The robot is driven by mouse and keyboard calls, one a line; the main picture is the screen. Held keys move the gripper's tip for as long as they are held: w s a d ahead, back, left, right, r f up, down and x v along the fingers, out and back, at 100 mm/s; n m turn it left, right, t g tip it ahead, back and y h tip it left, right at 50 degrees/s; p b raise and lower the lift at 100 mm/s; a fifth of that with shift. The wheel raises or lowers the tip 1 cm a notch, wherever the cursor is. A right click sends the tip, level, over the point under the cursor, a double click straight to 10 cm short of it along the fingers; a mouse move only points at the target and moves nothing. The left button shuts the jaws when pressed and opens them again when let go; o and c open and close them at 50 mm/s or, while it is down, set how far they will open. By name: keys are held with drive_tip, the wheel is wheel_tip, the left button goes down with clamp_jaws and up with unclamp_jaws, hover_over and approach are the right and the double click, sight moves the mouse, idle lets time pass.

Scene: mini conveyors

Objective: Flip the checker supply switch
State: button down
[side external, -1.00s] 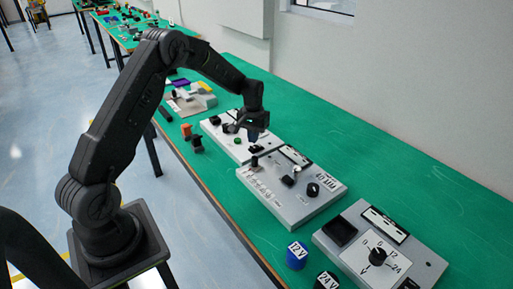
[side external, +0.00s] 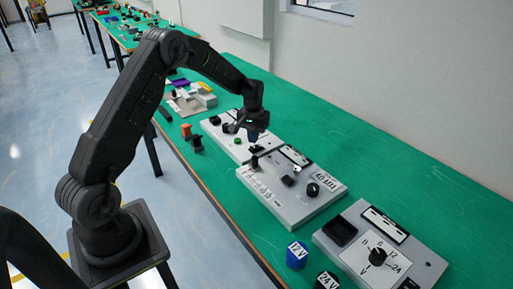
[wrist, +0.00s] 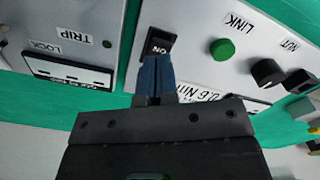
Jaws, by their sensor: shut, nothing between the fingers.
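A black rocker switch (wrist: 159,43) marked ON sits on a light grey panel in the wrist view. In the side view it is a small dark patch (side external: 256,149) on the far panel, just below my gripper (side external: 253,138). In the wrist view my gripper (wrist: 155,62) has its blue fingers together with nothing between them. The fingertips are at the lower edge of the switch and cover part of it. I cannot tell whether they touch it.
A green button (wrist: 222,49) and a black knob (wrist: 267,72) are beside the switch on the same panel. A panel with TRIP and LOCK labels (wrist: 75,41) adjoins it. Another panel (side external: 350,262) stands nearer, with a blue 12 V block (side external: 297,256) beside it.

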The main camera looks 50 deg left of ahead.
sight(253, 147)
drive_tip(key=shift+f, duration=1.4)
idle(0.7)
drive_tip(key=shift+r, duration=3.55)
drive_tip(key=s+d+r+m+t, duration=0.1)
drive_tip(key=s+d+r, duration=0.45)
drive_tip(key=r, duration=0.25)
drive_tip(key=s+d+r+m+t, duration=0.2)
drive_tip(key=s+d+r, duration=0.3)
drive_tip(key=d+r, duration=0.25)
drive_tip(key=s+d+r+m+t, duration=0.1)
drive_tip(key=s+d, duration=0.3)
drive_tip(key=s, duration=0.5)
drive_tip(key=s+d+r+m+t, duration=0.1)
drive_tip(key=s+d, duration=0.3)
drive_tip(key=s, duration=0.5)
drive_tip(key=shift+d+r+m+t, duration=0.2)
drive_tip(key=shift+r+m+t, duration=0.1)
drive_tip(key=shift+r+m, duration=0.25)
